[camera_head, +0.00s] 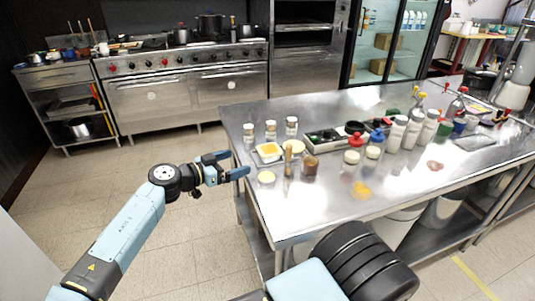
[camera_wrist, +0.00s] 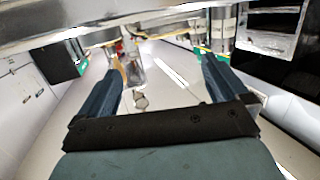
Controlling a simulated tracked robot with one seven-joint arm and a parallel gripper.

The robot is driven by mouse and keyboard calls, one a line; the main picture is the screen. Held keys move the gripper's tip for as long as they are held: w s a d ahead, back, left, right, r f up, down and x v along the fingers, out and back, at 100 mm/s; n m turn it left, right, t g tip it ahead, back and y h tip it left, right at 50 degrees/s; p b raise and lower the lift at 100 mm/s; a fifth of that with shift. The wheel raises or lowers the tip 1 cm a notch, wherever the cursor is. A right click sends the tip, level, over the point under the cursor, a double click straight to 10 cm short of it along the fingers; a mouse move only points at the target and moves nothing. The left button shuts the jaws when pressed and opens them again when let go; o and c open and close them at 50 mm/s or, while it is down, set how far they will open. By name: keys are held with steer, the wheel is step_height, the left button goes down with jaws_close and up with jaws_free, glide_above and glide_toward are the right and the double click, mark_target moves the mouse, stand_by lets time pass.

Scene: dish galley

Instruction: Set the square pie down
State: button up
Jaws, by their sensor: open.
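What looks like the square pie (camera_head: 268,149) is a small yellow square-edged item on a pale base. It rests on the steel table (camera_head: 325,210) near its left edge, in the head view. My gripper (camera_head: 235,164) is just off the table's left edge, to the left of the pie and apart from it. Its two blue fingers are spread, with nothing between them. In the wrist view my gripper (camera_wrist: 163,62) also shows open and empty. I cannot make out the pie in that view.
A pale round item (camera_head: 266,177), a brown jar (camera_head: 309,166) and white-bodied shakers (camera_head: 291,126) stand close to the pie. A tray (camera_head: 325,141) of small containers and several bottles (camera_head: 396,134) fill the middle and right. The table's front left is mostly clear.

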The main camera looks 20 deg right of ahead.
mark_target(265, 151)
steer(key=shift+n+t+y, duration=0.3)
steer(key=x, duration=1.3)
steer(key=shift+w, duration=0.45)
steer(key=c, duration=0.9)
